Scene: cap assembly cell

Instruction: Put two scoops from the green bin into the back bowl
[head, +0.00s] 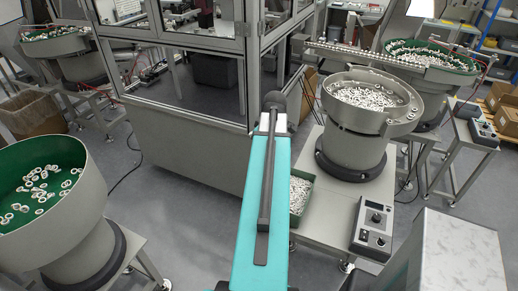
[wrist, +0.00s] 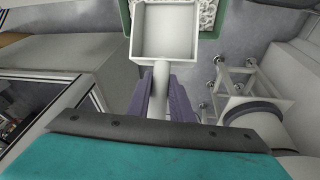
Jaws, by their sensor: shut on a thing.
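My gripper (wrist: 160,88) is shut on the handle of a pale square scoop (wrist: 166,8) in the wrist view. The scoop's hollow looks empty. The green bin (wrist: 216,30), holding small white parts, lies beyond and below the scoop there. In the head view the green bin (head: 308,178) stands on a low white table, partly hidden behind my teal arm, which also hides my gripper and the scoop. A green-lined bowl (head: 462,66) with white parts stands at the back right. A grey bowl (head: 412,118) full of white parts stands nearer, right of the green bin.
A green-lined bowl (head: 92,205) stands at front left, and another bowl (head: 55,47) at back left. A glazed machine enclosure (head: 185,140) fills the middle behind my arm. A control box (head: 373,228) sits on the white table (head: 325,225). Grey floor shows between the stands.

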